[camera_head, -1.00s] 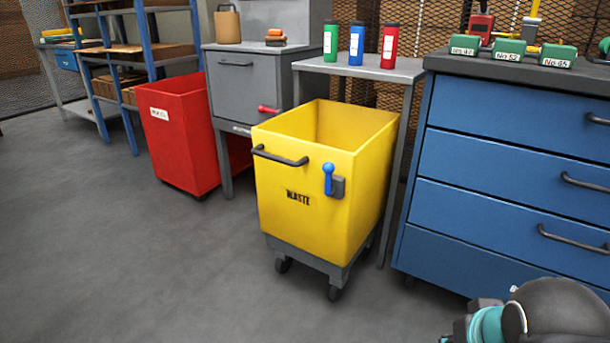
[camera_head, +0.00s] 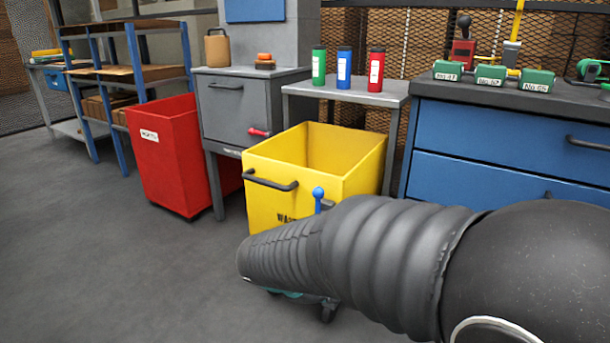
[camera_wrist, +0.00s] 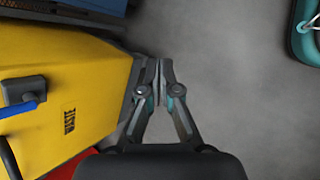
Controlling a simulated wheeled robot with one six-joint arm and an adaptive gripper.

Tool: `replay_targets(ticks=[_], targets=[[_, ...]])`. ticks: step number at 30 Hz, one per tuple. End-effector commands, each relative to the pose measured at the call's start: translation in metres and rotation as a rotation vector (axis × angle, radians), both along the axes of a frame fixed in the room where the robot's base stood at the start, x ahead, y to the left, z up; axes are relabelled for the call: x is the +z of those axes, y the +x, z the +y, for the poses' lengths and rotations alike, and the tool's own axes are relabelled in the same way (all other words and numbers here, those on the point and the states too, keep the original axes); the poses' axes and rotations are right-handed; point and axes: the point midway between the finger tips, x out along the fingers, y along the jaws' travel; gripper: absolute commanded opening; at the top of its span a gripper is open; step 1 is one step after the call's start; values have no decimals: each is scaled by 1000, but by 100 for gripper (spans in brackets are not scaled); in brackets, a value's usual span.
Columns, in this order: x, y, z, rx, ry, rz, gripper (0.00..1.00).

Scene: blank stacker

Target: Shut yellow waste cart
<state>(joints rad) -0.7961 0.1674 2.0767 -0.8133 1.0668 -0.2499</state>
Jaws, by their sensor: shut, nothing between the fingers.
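The yellow waste cart (camera_head: 346,151) is an open-topped bin standing out in front of a grey table in the head view. Its front has a black bar handle (camera_head: 270,180) and an upright blue lever (camera_head: 318,198). My arm hides its lower front. In the wrist view the cart (camera_wrist: 62,75) fills the left side, with the blue lever (camera_wrist: 16,109) at the far left. My gripper (camera_wrist: 162,72) is shut and empty, beside the cart's grey base edge. I cannot tell whether it touches. In the head view the fingertips are hidden.
A red cart (camera_head: 165,160) stands left of the yellow one. The grey table (camera_head: 385,94) behind holds green, blue and red containers. A blue drawer cabinet (camera_head: 470,135) is at right. Grey floor (camera_head: 90,250) lies open at front left.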

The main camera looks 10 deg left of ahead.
Motion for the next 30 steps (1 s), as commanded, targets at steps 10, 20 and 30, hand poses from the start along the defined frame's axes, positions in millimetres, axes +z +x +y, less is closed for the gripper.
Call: replay_targets(ticks=[10, 20, 30], targets=[[42, 91, 130, 597, -651, -189, 0], [137, 126, 162, 740, -1112, -310, 0], [136, 152, 150, 747, -1140, -280, 0]])
